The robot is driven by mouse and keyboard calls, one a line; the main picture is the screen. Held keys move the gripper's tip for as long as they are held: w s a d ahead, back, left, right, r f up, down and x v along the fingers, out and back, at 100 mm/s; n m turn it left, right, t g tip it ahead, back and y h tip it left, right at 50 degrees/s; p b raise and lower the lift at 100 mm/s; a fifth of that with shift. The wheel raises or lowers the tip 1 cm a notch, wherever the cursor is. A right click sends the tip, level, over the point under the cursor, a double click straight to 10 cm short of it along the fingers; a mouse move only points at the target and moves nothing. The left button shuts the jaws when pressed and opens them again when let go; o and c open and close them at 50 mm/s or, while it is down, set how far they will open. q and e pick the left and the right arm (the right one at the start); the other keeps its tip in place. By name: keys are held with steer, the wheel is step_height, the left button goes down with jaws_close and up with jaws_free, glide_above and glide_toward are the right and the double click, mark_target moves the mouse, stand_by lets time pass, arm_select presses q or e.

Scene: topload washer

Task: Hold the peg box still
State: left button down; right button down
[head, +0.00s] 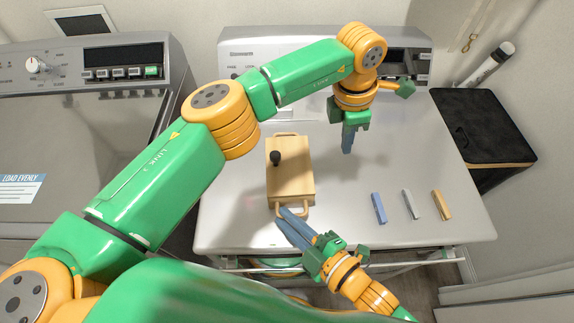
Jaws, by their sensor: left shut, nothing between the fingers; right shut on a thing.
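The peg box (292,184) is a light wooden block lying on the washer top, with a loop handle at its far end and another at its near end. My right gripper (284,213) reaches in from the lower right and is shut on the near handle (305,210). My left gripper (347,148) is shut and empty, pointing down to the right of the box and apart from it. Three small bars, blue (379,208), grey (411,204) and orange (441,205), lie to the right.
The washer top (230,225) is clear around the box and between it and the bars. Control panels stand behind, another washer (70,150) is at the left, and a black bin (485,125) is at the right. My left arm crosses above the box's far left side.

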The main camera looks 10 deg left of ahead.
arm_select(q)
steer(key=c, duration=1.1)
jaws_free()
steer(key=r, duration=0.4)
steer(key=a+r, duration=0.1)
steer(key=r, duration=0.7)
steer(key=shift+s+a, duration=0.15)
steer(key=shift+s, duration=0.15)
